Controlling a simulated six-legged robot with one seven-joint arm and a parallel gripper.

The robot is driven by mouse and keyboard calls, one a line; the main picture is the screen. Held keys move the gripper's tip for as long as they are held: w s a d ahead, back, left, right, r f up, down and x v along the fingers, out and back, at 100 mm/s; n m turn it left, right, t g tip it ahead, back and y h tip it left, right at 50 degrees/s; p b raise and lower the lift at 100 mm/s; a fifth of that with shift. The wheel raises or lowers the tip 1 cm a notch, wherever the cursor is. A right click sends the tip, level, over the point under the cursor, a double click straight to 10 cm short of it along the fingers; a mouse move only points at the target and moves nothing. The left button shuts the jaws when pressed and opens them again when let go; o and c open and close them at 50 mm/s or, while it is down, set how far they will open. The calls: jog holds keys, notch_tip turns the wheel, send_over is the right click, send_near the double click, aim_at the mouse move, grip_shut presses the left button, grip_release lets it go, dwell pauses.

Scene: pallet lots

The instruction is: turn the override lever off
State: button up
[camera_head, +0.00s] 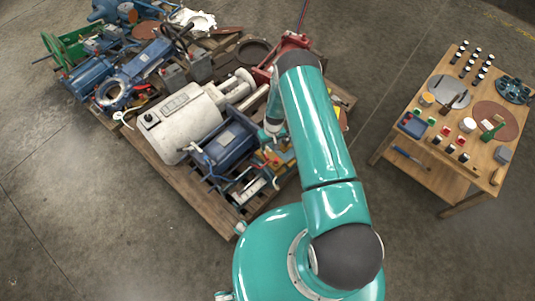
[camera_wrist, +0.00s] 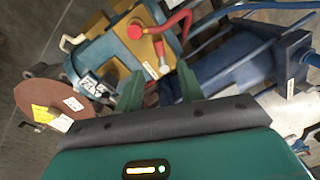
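In the wrist view, a blue machine body with a yellow-orange plate (camera_wrist: 157,48) lies ahead of my gripper (camera_wrist: 160,88). A red bent handle with a round red knob (camera_wrist: 135,32) is on it, and a short red-gripped lever (camera_wrist: 150,71) sits below that knob. I cannot tell for certain which is the override lever. My gripper's two teal fingers are apart, with the short lever showing between and beyond them; contact is not visible. In the head view my arm reaches over the pallet and hides most of the gripper; yellow and blue parts (camera_head: 280,158) show near it.
A blue motor (camera_wrist: 235,65) stands close on the right, and a brown disc (camera_wrist: 42,103) with labels on the left. The wooden pallet (camera_head: 185,183) is crowded, with a white tank (camera_head: 180,118). A wooden workbench (camera_head: 425,160) stands right; floor between is clear.

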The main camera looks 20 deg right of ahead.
aim_at(267, 156)
jog(key=f, duration=0.6)
jog(key=a+f, duration=0.1)
jog(key=f, duration=0.2)
jog(key=shift+c, duration=0.5)
grip_shut()
